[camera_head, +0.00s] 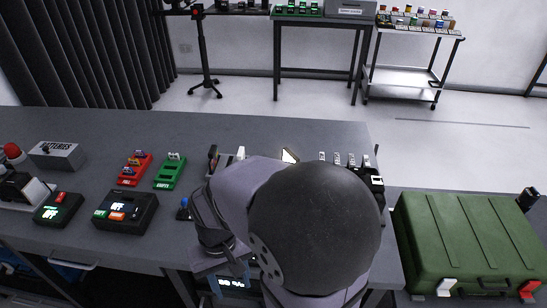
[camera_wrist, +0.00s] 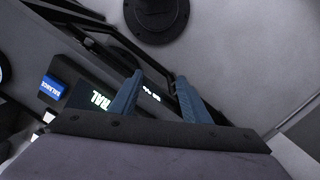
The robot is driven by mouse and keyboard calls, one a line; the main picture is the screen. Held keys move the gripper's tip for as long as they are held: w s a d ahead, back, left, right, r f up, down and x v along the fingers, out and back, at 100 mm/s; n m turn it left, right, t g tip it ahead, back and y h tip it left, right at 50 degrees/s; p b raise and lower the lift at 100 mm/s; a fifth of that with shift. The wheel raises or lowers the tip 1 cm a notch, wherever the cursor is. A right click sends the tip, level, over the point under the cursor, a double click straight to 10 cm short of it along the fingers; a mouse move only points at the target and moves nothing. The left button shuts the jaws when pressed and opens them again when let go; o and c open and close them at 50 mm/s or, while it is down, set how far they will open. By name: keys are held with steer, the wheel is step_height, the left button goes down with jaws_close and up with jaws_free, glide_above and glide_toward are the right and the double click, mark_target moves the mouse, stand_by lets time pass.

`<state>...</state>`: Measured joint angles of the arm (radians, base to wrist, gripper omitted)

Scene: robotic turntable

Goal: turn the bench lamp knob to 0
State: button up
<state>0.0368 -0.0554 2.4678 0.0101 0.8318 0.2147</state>
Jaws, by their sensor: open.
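I cannot pick out the bench lamp knob for certain in either view. In the head view, a dark panel with a lit percent readout (camera_head: 232,283) sits at the bench's front edge, partly hidden by my arm. In the wrist view, a small lit readout (camera_wrist: 151,93) shows between my fingers, too small to read. My gripper (camera_wrist: 160,76) is open, with two blue fingers apart and nothing held between them. A dark round part on a wider flange (camera_wrist: 156,14) lies beyond the fingertips; I cannot tell what it is.
A dark box with a blue BALANCE label (camera_wrist: 52,87) is left of my fingers. On the bench (camera_head: 300,130) stand red (camera_head: 134,170) and green (camera_head: 169,172) trays, a display box (camera_head: 126,211) and a batteries box (camera_head: 56,156). A green case (camera_head: 465,235) is at right.

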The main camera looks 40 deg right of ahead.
steer(key=w+d+r+m, duration=0.2)
steer(key=w+d, duration=0.1)
steer(key=w, duration=0.1)
steer(key=w+d+r+m+h+p, duration=0.1)
steer(key=w+d+r+m, duration=0.1)
steer(key=w+d+r, duration=0.1)
steer(key=w+d+r+m+h+p, duration=0.1)
steer(key=w+d+r+m, duration=0.2)
steer(key=w, duration=0.1)
steer(key=shift+w+d, duration=0.4)
steer(key=w+d+r+m+h, duration=0.1)
steer(key=w+d, duration=0.1)
steer(key=d, duration=0.1)
steer(key=w+d+r+m+p, duration=0.1)
steer(key=w+d+r+m, duration=0.1)
steer(key=d, duration=0.1)
steer(key=w+d+r+m+t+h, duration=0.1)
steer(key=w+d+r, duration=0.1)
steer(key=w+d, duration=0.1)
steer(key=shift+w+r+h+p, duration=0.1)
steer(key=shift+r+h+p, duration=0.1)
steer(key=shift+h+p, duration=0.1)
steer(key=w+d+f+m+p, duration=0.4)
steer(key=w+d+m+p, duration=0.15)
steer(key=d, duration=0.45)
steer(key=shift+p+x, duration=1.25)
steer(key=shift+x, duration=2.25)
steer(key=shift+s, duration=0.2)
